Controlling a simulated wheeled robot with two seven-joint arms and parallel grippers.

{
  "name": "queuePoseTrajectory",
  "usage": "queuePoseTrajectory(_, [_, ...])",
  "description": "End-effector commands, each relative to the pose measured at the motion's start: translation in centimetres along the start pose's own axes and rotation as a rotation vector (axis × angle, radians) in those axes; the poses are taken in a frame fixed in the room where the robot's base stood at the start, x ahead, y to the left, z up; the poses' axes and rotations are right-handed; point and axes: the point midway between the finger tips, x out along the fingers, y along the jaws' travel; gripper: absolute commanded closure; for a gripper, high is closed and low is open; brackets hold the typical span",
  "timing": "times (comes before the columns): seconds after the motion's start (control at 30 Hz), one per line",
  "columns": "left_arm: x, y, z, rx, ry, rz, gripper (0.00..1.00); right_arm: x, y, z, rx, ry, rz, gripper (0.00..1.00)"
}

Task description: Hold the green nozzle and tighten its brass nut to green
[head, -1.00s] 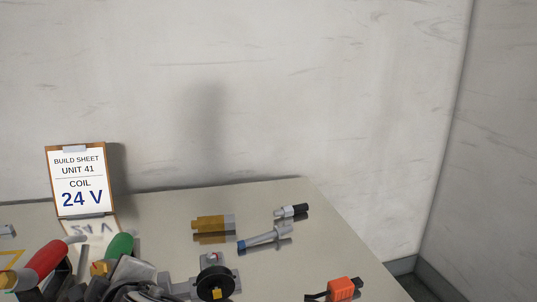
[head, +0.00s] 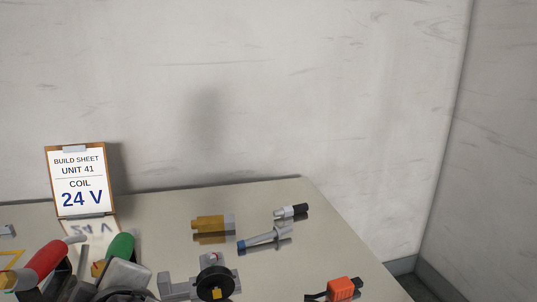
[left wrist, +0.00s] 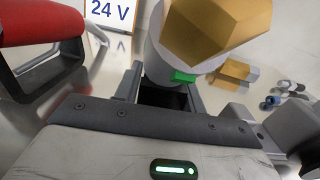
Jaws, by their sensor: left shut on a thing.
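The green nozzle (head: 121,246) stands at the table's left side in the head view, its lower part hidden behind my left gripper (head: 101,271). A brass piece (head: 97,268) shows between the gripper's grey parts. In the left wrist view, a large brass hex nut (left wrist: 218,28) sits on a grey cylindrical body with a green patch (left wrist: 183,76) on its side. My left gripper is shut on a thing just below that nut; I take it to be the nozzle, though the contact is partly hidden. My right gripper is not clearly in view.
A red-handled part (head: 45,262) stands close on the left. The build sheet (head: 80,180) is behind. A brass fitting (head: 208,223), a blue-tipped grey tool (head: 262,239), a black wheel (head: 214,282) and an orange part (head: 343,288) lie to the right.

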Motion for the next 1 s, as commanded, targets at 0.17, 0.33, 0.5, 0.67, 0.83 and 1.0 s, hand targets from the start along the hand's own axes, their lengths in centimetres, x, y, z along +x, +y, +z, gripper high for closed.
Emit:
queuePoseTrajectory(0.17, [0.0,0.1,0.0,0.001,0.000,0.003,1.00,0.0,0.0,0.0,0.000,-0.001,0.000,1.00])
queuePoseTrajectory(0.33, [0.0,0.1,0.0,0.001,0.000,0.003,0.49,0.0,0.0,0.0,0.000,-0.001,0.000,1.00])
queuePoseTrajectory(0.5, [0.0,0.1,0.0,0.001,0.000,0.002,0.35,0.0,0.0,0.0,0.000,-0.001,0.000,1.00])
queuePoseTrajectory(0.67, [0.0,0.1,0.0,0.001,0.000,0.002,0.35,0.0,0.0,0.0,0.000,-0.001,0.000,1.00])
queuePoseTrajectory(0.83, [-1.5,0.1,-0.1,0.002,0.002,0.001,0.35,0.0,0.0,0.0,0.000,-0.001,0.000,1.00])
queuePoseTrajectory(1.0, [-5.0,0.1,-0.2,0.001,0.004,0.001,0.35,0.0,0.0,0.0,0.000,-0.001,0.000,1.00])
